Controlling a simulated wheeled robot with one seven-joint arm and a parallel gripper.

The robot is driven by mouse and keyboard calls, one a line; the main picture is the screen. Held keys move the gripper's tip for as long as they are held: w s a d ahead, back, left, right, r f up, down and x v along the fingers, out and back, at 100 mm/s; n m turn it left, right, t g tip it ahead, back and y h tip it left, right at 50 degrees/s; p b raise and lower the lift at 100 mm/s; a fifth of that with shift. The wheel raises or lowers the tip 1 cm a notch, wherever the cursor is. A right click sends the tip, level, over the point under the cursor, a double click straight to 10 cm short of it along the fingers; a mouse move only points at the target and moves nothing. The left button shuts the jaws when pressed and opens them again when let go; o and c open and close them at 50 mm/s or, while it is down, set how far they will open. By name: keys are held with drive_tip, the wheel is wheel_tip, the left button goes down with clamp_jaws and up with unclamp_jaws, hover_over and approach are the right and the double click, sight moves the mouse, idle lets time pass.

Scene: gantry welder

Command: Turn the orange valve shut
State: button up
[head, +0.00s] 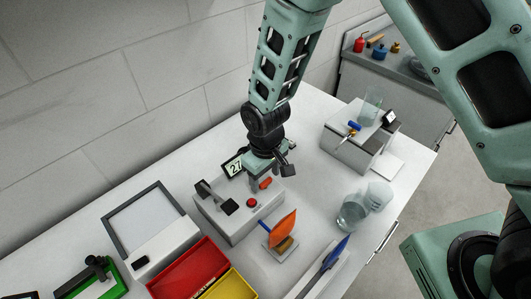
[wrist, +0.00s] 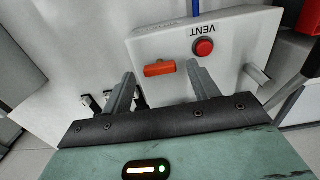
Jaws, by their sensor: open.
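The orange valve handle (head: 265,183) is on the grey-white box (head: 232,222) beside a red button (head: 252,202). In the wrist view, the handle (wrist: 160,68) is a short bar lying nearly crosswise, left of the red button (wrist: 203,47) marked VENT. My gripper (wrist: 161,70) is open, with one finger to each side of the handle. Clear gaps show between the handle and both fingers in the picture. In the head view, my gripper (head: 268,173) is just above and behind the handle, and its fingers are partly hidden. How far the fingertips are from the box I cannot tell.
A black lever (head: 217,197) stands on the left of the box. A sign reading 27 (head: 235,167) is behind it. An orange upright piece on a small stand (head: 282,232) is close in front. Glass vessels (head: 354,211) stand to the right, red and yellow bins (head: 190,268) to the left.

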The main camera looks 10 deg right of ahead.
sight(265, 181)
wheel_tip(265, 181, up, 17)
drive_tip(key=b, duration=0.3)
drive_tip(key=shift+f, duration=0.15)
